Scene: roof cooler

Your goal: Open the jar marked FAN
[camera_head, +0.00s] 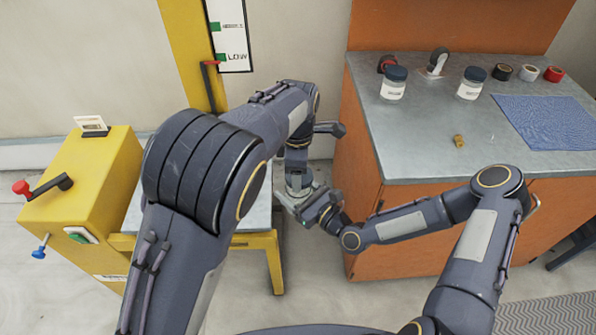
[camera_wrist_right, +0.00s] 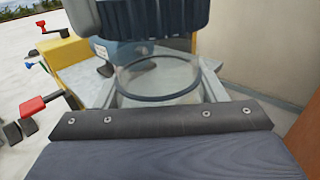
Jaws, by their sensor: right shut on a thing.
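A clear glass jar with a dark ring at its mouth (camera_wrist_right: 158,96) stands between the fingers of my right gripper (camera_wrist_right: 158,88); its mouth looks open, and no label shows. In the head view my right gripper (camera_head: 318,203) is low, beside the front left corner of the orange bench, and shut on the jar, which is mostly hidden. My left gripper (camera_head: 298,182) points down right above it; its fingers are hidden. A dark ribbed part (camera_wrist_right: 150,14) hangs over the jar; I cannot tell whether it is a lid. Two dark-lidded jars, left (camera_head: 394,82) and right (camera_head: 471,83), have unreadable labels.
The orange bench (camera_head: 425,215) has a grey top with a blue mat (camera_head: 548,122), tape rolls (camera_head: 528,72) and a small brass piece (camera_head: 459,141). A yellow unit (camera_head: 85,185) with a red-tipped lever stands left. A yellow-framed table (camera_head: 262,241) is under my arms.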

